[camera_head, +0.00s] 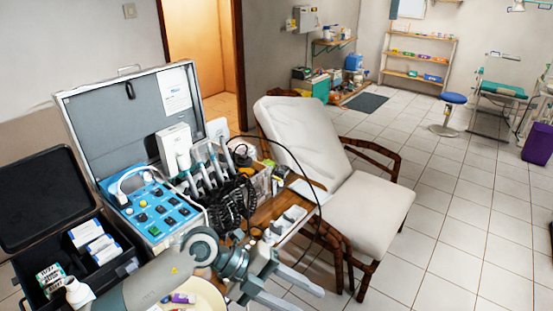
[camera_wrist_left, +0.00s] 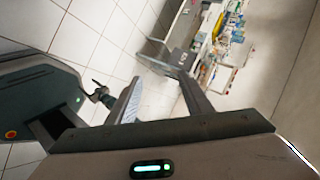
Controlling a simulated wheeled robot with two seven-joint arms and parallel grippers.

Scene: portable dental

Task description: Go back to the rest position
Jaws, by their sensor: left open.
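My left gripper (camera_head: 308,299) reaches in from the lower left in the head view, at the front of the wooden side table (camera_head: 272,205). Its two grey fingers are spread and point to the lower right. In the left wrist view the left gripper (camera_wrist_left: 160,95) shows both fingers apart with nothing between them. Tiled floor and blurred shelves lie beyond the fingers. My right gripper is not seen in the head view.
An open dental case (camera_head: 85,92) with a blue control panel (camera_head: 150,208) stands behind my arm. A black box (camera_head: 117,270) is at left. A cream chair (camera_head: 370,212) stands close beyond the gripper.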

